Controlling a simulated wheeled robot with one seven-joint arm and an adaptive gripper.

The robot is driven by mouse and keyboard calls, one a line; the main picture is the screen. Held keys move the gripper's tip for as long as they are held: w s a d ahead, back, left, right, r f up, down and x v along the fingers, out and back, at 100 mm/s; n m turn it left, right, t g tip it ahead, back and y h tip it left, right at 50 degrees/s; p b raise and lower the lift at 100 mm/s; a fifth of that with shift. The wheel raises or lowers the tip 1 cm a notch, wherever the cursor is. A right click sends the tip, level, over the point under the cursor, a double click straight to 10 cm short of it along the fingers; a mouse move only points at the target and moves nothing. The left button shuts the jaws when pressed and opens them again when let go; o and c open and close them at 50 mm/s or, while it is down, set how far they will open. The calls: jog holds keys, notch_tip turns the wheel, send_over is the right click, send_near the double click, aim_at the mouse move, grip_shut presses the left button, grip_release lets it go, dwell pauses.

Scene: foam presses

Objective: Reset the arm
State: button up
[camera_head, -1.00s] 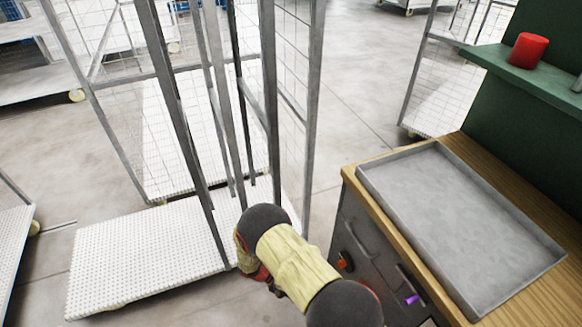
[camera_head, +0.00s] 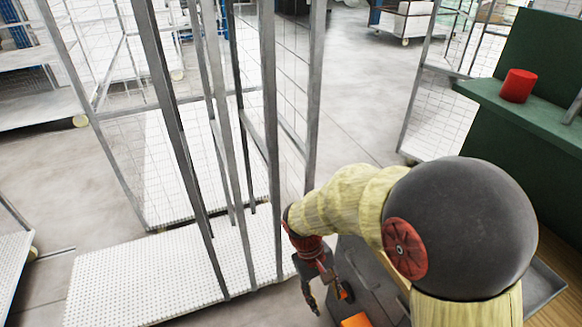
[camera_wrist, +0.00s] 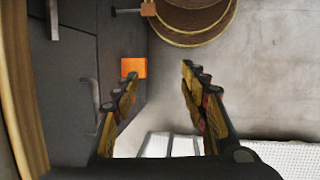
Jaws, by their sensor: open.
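My arm reaches across the right of the head view, with its large dark joint in front of the workbench. My gripper (camera_head: 330,303) hangs low beside the bench's drawers, left of them. In the wrist view my gripper (camera_wrist: 160,75) has its two fingers spread apart. Nothing is held between them.
A grey metal tray (camera_head: 545,287) on the wooden workbench is mostly hidden by my arm. A wire cage trolley with a white base (camera_head: 150,275) stands left of my gripper. An orange block-like thing (camera_wrist: 134,67) is near the drawers.

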jog(key=s+d+r+m+t+y+p, duration=0.1)
jog(key=s+d+r+t, duration=0.1)
jog(key=r, duration=0.7)
jog(key=s+d+r+m+t+y+p, duration=0.1)
jog(key=s+d+r+m+t, duration=0.1)
jog(key=r, duration=0.7)
jog(key=s+d+r+m+t+y+p, duration=0.1)
jog(key=s+d+r+t, duration=0.3)
jog(key=r, duration=0.5)
jog(key=shift+s+d+r+m, duration=0.15)
jog(key=shift+s+d+m, duration=0.35)
jog(key=shift+s+d, duration=0.45)
